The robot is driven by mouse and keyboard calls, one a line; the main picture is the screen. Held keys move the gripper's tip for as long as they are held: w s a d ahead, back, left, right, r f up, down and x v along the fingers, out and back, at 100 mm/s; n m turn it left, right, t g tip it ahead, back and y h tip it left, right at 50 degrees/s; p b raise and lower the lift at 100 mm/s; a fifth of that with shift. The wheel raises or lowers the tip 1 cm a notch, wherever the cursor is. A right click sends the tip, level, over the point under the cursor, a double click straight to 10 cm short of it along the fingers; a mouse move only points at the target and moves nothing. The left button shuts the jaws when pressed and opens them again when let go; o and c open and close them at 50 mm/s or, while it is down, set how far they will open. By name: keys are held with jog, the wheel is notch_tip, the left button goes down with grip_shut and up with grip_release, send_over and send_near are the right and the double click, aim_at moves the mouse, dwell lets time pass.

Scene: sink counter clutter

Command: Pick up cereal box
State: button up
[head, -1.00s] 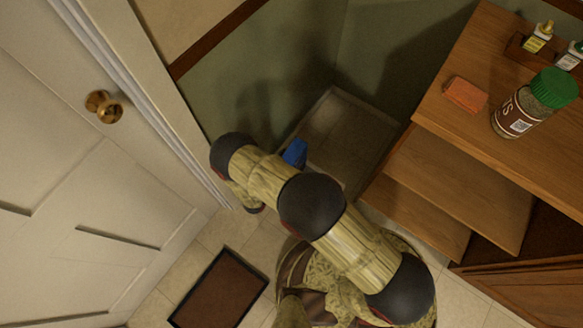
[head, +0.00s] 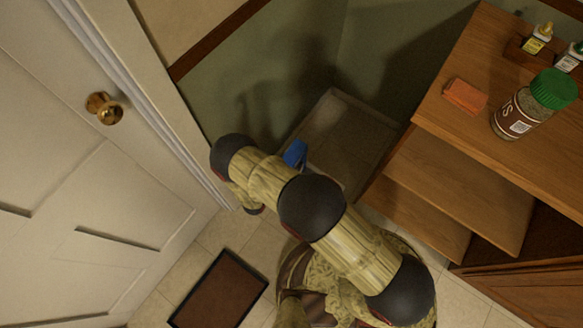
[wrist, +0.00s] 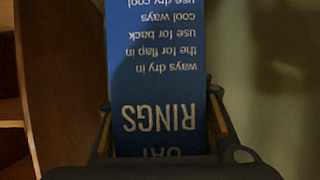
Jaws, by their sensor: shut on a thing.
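The cereal box (wrist: 155,70) fills the middle of the wrist view. It is blue with pale text, which appears upside down, including the word "RINGS". My gripper (wrist: 160,120) has a finger on each side of the box and is shut on it. In the head view, only a small blue piece of the box (head: 295,154) shows beside my arm, above the grey tray-like floor piece. My arm hides the rest of the box and the gripper there.
A wooden counter (head: 450,140) with open shelves stands at the right, holding an orange sponge (head: 464,97), a green-lidded jar (head: 532,105) and small bottles (head: 538,38). A white door (head: 90,190) is at the left. A brown mat (head: 218,290) lies on the tiled floor.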

grip_shut()
jog(key=shift+r, duration=0.1)
dwell(0.4)
